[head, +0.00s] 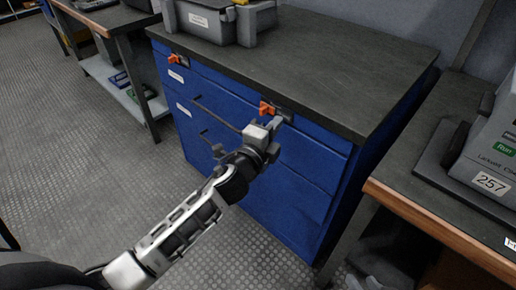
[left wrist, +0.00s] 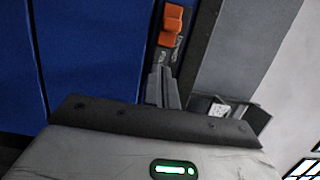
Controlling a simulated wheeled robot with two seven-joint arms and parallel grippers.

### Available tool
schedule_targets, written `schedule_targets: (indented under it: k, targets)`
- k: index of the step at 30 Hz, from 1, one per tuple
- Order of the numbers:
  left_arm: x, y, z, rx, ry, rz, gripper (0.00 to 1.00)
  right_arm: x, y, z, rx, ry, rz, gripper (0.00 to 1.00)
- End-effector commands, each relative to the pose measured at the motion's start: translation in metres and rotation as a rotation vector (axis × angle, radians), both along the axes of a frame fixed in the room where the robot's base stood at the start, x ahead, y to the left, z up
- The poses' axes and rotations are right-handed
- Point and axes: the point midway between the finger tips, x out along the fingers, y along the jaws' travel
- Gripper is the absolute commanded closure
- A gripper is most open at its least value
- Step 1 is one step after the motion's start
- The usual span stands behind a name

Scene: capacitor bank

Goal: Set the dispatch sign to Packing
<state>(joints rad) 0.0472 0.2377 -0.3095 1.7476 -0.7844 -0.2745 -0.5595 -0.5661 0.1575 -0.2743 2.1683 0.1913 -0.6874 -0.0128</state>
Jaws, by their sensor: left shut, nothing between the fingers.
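An orange sliding tab (head: 267,108) on a dark plate sits at the top right of the blue cabinet's front, just under the worktop edge. It also shows in the left wrist view (left wrist: 171,25), with small lettering beside it that I cannot read in full. A second orange tab (head: 176,59) sits at the cabinet's top left. My left gripper (head: 276,124) is shut and empty, just below and right of the right tab. In the left wrist view its fingertips (left wrist: 163,84) are close below the tab; I cannot tell whether they touch. My right gripper is not in view.
The blue cabinet (head: 290,190) has drawers with bar handles and a dark worktop (head: 330,50) carrying a grey case (head: 210,22). A bench with a grey device (head: 492,150) stands close at the right. Another bench (head: 108,18) stands at the left. Open floor (head: 90,180) lies in front.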

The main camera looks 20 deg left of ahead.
Motion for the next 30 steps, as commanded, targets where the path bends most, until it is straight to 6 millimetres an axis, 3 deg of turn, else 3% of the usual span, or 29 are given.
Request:
schedule_targets:
  k: [6, 12, 18, 30]
  targets:
    - [-0.053, 0.003, -0.001, -0.002, 0.004, -0.001, 1.00, 0.000, -0.001, 0.006, 0.001, -0.009, -0.005, 0.69]
    - [-0.087, 0.007, -0.001, -0.002, 0.002, -0.001, 1.00, -0.003, -0.001, 0.005, 0.001, -0.006, -0.006, 0.69]
    - [-0.100, 0.008, 0.000, 0.000, -0.001, -0.002, 1.00, -0.003, -0.001, 0.004, 0.000, -0.004, -0.005, 0.69]
    - [-0.100, 0.008, 0.000, 0.000, 0.000, -0.002, 1.00, 0.000, -0.001, 0.006, 0.000, -0.010, -0.004, 0.69]
